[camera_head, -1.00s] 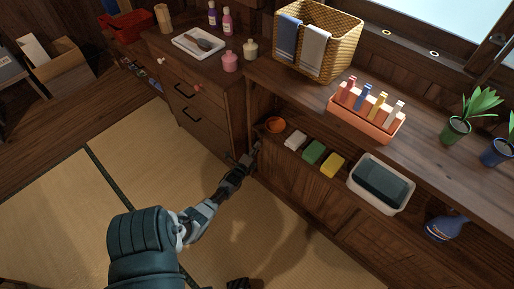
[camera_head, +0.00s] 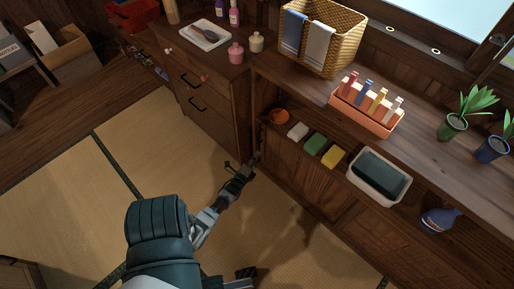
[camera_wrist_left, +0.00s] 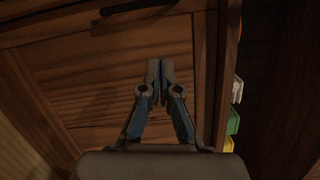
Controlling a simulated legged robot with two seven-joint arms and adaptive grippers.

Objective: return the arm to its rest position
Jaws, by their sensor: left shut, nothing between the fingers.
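My left arm reaches up from the bottom of the head view. Its gripper (camera_head: 250,160) is close to the wooden cabinets, near the corner where the drawer cabinet (camera_head: 205,112) meets the long shelf unit (camera_head: 300,181). In the left wrist view the two fingers (camera_wrist_left: 161,72) are together with nothing between them. Behind them is a wooden drawer front with a dark handle (camera_wrist_left: 140,6). I cannot tell whether the fingertips touch the wood.
The shelf holds an orange bowl (camera_head: 279,116), a white block (camera_head: 298,131), a green block (camera_head: 315,143), a yellow block (camera_head: 334,157) and a grey tub (camera_head: 354,184). Open tatami (camera_head: 62,190) lies left.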

